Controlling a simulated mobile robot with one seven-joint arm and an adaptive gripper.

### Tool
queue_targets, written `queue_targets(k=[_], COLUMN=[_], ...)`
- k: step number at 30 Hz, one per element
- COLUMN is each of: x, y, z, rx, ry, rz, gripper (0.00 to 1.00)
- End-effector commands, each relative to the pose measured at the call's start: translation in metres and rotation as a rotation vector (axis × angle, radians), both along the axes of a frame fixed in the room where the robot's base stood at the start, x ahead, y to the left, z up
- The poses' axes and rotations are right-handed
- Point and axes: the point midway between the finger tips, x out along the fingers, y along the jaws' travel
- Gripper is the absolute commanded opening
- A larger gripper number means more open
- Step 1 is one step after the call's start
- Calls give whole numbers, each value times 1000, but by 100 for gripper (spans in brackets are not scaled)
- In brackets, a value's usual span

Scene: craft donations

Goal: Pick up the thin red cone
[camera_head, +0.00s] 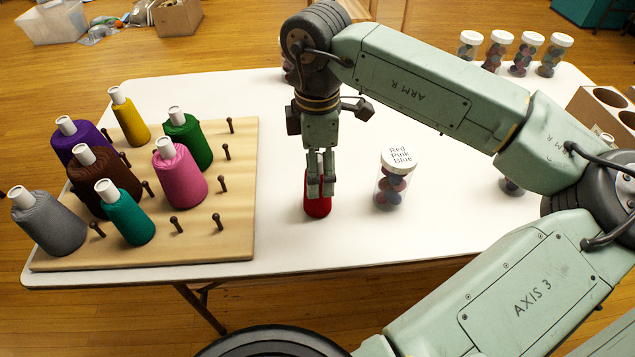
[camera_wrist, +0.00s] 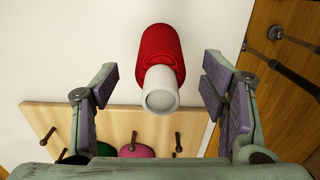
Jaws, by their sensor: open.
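The thin red cone (camera_head: 317,205) stands on the white table, right of the wooden peg board. My gripper (camera_head: 321,188) is above and in front of it in the head view and hides its upper part. In the wrist view the red cone (camera_wrist: 160,55) shows its white top (camera_wrist: 160,90) toward the camera. My gripper (camera_wrist: 160,95) is open there, with one finger on each side of the white top and clear gaps between. I see no contact between the fingers and the cone.
The peg board (camera_head: 236,185) holds several thread cones and some bare pegs. A clear jar (camera_head: 393,185) labelled "Red Pink Blue" stands close right of the red cone. More jars (camera_head: 525,54) stand at the back right. The white table (camera_head: 290,245) is bare in front of the red cone.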

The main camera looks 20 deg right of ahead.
Motion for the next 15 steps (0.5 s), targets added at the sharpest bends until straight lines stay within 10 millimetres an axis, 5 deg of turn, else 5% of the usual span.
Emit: queue_targets(k=[6,15], x=[-1,-1], y=[0,0], z=[-25,-28], rx=[2,0], ry=[0,-2], rz=[1,1], gripper=[66,64])
